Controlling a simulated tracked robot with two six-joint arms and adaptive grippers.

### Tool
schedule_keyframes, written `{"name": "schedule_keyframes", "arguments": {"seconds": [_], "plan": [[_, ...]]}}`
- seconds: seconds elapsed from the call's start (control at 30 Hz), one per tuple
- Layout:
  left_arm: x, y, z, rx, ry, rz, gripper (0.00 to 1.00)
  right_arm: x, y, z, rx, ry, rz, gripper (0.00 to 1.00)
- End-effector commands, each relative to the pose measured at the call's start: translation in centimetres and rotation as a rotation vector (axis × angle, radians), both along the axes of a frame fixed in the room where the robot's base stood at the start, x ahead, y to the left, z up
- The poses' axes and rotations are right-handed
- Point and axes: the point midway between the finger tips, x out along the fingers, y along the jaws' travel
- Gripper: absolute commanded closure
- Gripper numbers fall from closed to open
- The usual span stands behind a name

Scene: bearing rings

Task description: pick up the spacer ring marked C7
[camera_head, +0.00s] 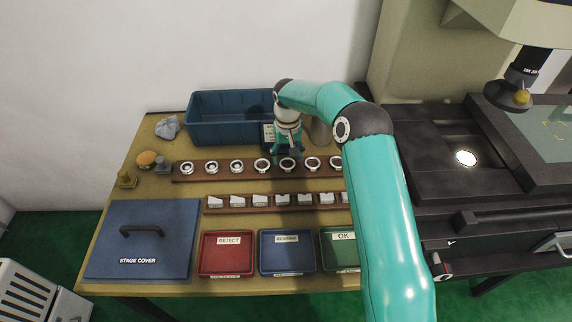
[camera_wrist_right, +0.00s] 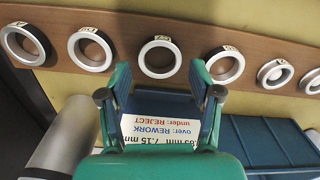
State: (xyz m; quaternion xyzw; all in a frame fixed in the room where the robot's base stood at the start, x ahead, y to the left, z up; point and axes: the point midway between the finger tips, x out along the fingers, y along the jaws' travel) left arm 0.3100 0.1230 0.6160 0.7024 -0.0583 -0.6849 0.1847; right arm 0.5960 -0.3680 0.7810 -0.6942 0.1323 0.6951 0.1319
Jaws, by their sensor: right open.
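A row of metal rings stands on a long wooden rack (camera_head: 250,171). Each has a small tag that is too small to read, so I cannot tell which is C7. My right gripper (camera_head: 289,158) is over the rack at one ring (camera_head: 288,164), right of the row's middle. In the right wrist view the open fingers of the gripper (camera_wrist_right: 160,75) stand on either side of that ring (camera_wrist_right: 160,57), a little short of it in the picture. Nothing is between the fingers. Neighbouring rings (camera_wrist_right: 90,48) and (camera_wrist_right: 224,65) sit close by. My left gripper is not in view.
A blue bin (camera_head: 228,120) stands behind the rack, with a printed card (camera_wrist_right: 160,130) by it. A second rack (camera_head: 240,209) of pale blocks lies in front. REJECT (camera_head: 228,268), REWORK (camera_head: 287,270) and OK trays and a stage cover (camera_head: 140,250) fill the front.

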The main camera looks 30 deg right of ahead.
Motion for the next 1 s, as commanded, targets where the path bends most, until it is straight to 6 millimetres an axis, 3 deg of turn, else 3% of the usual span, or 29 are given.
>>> {"name": "schedule_keyframes", "arguments": {"seconds": [0.17,0.43,0.73,1.0], "plan": [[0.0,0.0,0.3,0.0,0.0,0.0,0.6,0.0,0.0,-2.0,0.001,0.001,-0.001,0.36],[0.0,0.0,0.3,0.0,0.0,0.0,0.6,0.0,0.0,-2.2,0.001,0.0,-0.001,0.38],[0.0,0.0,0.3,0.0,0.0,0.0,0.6,0.0,0.0,-2.2,0.001,-0.001,-0.001,0.87],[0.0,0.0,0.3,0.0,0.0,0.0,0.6,0.0,0.0,-2.1,0.0,-0.002,-0.001,0.87]]}}
